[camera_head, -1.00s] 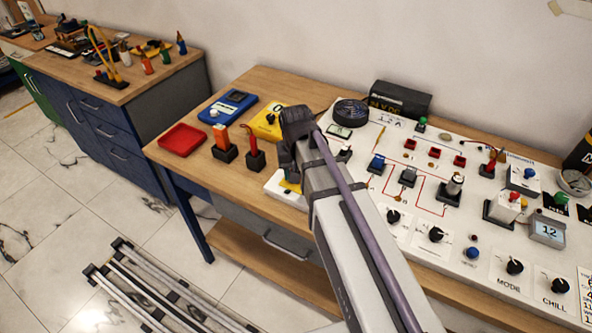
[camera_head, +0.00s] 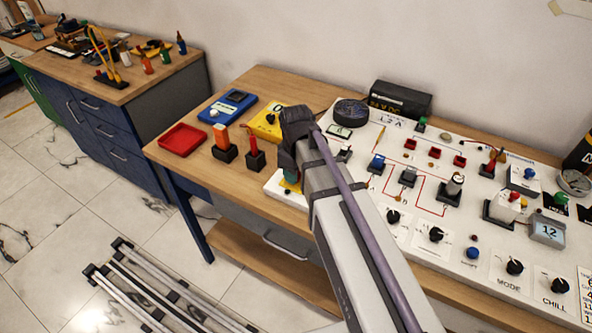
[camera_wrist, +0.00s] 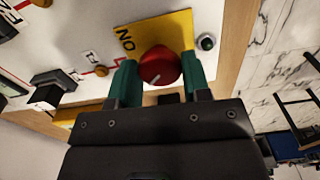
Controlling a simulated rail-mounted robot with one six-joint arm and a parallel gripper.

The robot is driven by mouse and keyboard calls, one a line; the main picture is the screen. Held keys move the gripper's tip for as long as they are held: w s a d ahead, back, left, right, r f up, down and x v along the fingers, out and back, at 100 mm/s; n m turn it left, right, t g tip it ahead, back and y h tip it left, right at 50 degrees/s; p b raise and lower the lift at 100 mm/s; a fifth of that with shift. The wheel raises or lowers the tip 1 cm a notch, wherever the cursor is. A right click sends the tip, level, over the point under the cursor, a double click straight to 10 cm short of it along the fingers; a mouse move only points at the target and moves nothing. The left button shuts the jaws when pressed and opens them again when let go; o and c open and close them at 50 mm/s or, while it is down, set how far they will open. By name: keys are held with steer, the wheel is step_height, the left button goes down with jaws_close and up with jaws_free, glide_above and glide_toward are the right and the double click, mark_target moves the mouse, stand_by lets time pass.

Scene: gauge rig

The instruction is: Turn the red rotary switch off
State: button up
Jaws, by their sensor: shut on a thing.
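The red rotary switch (camera_wrist: 160,66) is a round red knob with a white pointer line on a yellow plate (camera_wrist: 125,40). In the wrist view its pointer line lies toward the lower left, and the plate's ON lettering appears upside down at the upper left. My gripper (camera_wrist: 161,72) has a green finger on each side of the knob and is shut on it. In the head view my gripper (camera_head: 291,174) is at the left end of the white panel, and the wrist and arm hide the red knob.
A black switch (camera_wrist: 55,82) is on the panel to the left. In the head view, a red tray (camera_head: 182,140), an orange-handled tool (camera_head: 223,140) and a yellow meter (camera_head: 266,122) stand left of the panel.

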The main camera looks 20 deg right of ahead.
steer(key=shift+n, duration=0.5)
steer(key=o, duration=0.9)
step_height(320, 180, up, 11)
steer(key=p, duration=1)
steer(key=shift+f+p, duration=0.1)
steer(key=shift+p, duration=0.3)
steer(key=s+m, duration=0.6)
steer(key=s, duration=0.1)
steer(key=s+m, duration=0.3)
steer(key=shift+s+a, duration=0.15)
steer(key=shift+a, duration=0.15)
